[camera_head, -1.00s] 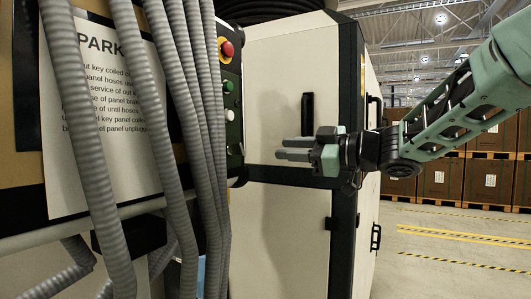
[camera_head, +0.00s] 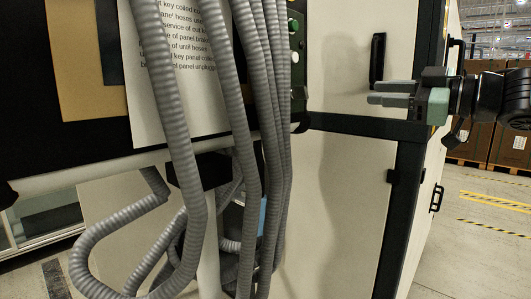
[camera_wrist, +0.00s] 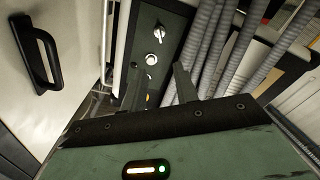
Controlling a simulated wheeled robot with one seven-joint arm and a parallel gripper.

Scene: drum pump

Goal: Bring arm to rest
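My gripper (camera_head: 372,93) is at the right in the head view, in front of the pale cabinet and just below its black handle. Its two grey fingers point left toward the control panel (camera_head: 297,45) and the hoses. In the wrist view the fingers of my gripper (camera_wrist: 160,82) stand apart with nothing between them. The panel (camera_wrist: 150,40), with a key-like switch and buttons, lies beyond them. No contact with the panel or cabinet is visible.
Several grey corrugated hoses (camera_head: 231,110) hang left of the gripper, before a printed sign (camera_head: 205,110). The pale cabinet (camera_head: 345,180) has a black handle (camera_head: 377,60). Stacked brown boxes (camera_head: 512,145) stand at the far right. Open floor (camera_head: 480,235) with yellow stripes lies right of the cabinet.

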